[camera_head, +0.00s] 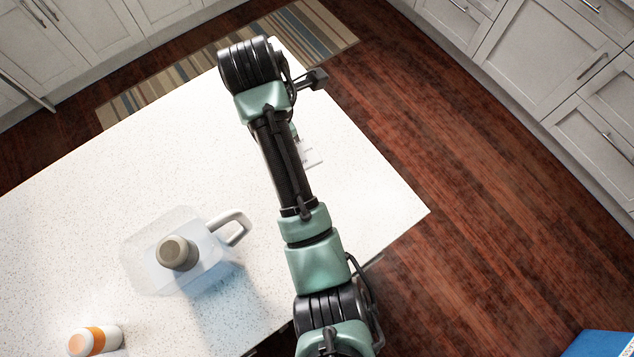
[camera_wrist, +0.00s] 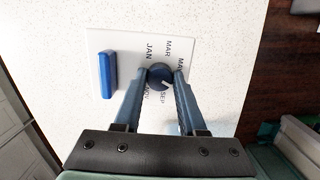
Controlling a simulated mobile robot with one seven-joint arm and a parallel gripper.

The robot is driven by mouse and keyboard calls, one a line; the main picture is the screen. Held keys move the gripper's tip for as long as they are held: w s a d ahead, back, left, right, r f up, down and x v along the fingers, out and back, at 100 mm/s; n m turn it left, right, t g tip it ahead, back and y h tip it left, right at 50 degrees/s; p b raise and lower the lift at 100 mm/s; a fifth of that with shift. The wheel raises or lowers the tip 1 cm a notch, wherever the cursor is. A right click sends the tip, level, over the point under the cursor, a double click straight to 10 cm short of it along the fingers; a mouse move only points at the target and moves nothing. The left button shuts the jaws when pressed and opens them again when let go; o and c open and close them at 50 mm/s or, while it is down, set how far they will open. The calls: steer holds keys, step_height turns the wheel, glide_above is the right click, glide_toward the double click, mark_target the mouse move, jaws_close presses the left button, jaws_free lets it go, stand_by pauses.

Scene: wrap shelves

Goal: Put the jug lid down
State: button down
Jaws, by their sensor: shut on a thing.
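The jug lid (camera_head: 177,253) is a round grey-brown cap. In the head view it sits on the top of the translucent jug (camera_head: 146,277), which has a grey handle. My gripper (camera_wrist: 160,80) is well away from the lid. In the wrist view its two fingers are shut on a small dark blue dial knob (camera_wrist: 159,73) with a white pointer line. The knob is on a white month panel (camera_wrist: 134,42) printed with month names. In the head view my arm hides the gripper and most of the panel.
A blue bar (camera_wrist: 109,74) stands on the panel left of the knob. A white bottle with an orange band (camera_head: 94,341) lies at the front left of the speckled white counter (camera_head: 60,225). The counter's right edge drops to a wooden floor (camera_head: 480,200); cabinets stand beyond.

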steer(key=s+d+f+n, duration=0.2)
steer(key=s+d, duration=0.3)
steer(key=d, duration=0.2)
step_height(320, 180, down, 10)
steer(key=shift+a+r+p, duration=0.15)
steer(key=shift+p, duration=0.7)
steer(key=shift+c, duration=2.4)
jaws_free()
